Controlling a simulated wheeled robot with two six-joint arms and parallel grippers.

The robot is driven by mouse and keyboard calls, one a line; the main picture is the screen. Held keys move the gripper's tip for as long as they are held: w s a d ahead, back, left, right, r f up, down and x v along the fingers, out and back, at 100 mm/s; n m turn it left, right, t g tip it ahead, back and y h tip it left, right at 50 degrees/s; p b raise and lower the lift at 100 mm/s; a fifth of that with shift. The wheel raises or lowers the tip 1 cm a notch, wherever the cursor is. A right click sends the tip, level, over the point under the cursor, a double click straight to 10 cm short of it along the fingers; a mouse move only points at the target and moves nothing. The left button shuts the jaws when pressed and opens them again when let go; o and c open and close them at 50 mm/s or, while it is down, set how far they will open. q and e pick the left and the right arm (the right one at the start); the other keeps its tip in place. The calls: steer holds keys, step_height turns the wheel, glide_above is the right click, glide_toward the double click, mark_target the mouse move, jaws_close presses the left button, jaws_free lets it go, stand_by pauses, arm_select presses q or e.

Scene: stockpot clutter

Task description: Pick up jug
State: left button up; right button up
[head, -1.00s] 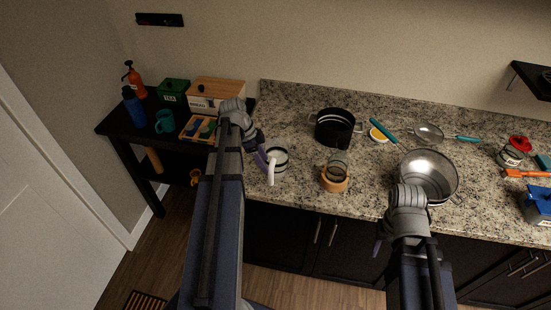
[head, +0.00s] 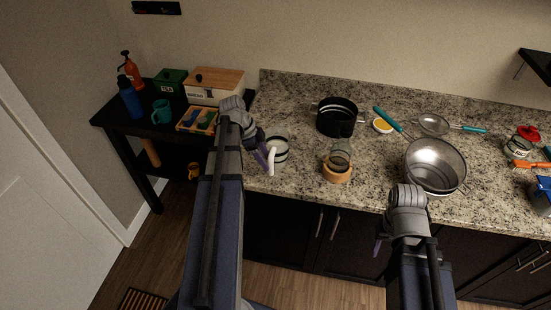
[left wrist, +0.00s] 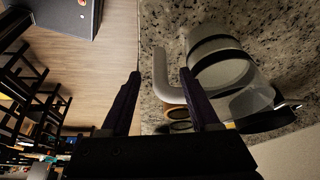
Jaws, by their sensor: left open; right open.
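The jug (head: 280,150) stands upright on the granite counter near its front edge, a clear body with dark bands and a thick pale handle. In the left wrist view the jug (left wrist: 218,62) is at upper right, its handle reaching between my finger tips. My left gripper (head: 266,157) is beside the jug's handle side. In the left wrist view the left gripper (left wrist: 160,72) is open, one finger on each side of the handle; I cannot tell whether either touches it. My right gripper (head: 378,246) is low, in front of the counter, away from the jug.
A glass vessel with a tan base (head: 337,170) stands right of the jug. A dark side table (head: 110,118) with a bread box (head: 214,90) is at left. Counter behind the jug is clear.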

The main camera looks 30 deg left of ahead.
mark_target(271, 168)
arm_select(q)
steer(key=b+x, duration=0.5)
steer(key=x, duration=0.1)
steer(key=shift+d, duration=0.1)
stand_by(0.3)
jaws_close()
stand_by(0.4)
stand_by(0.9)
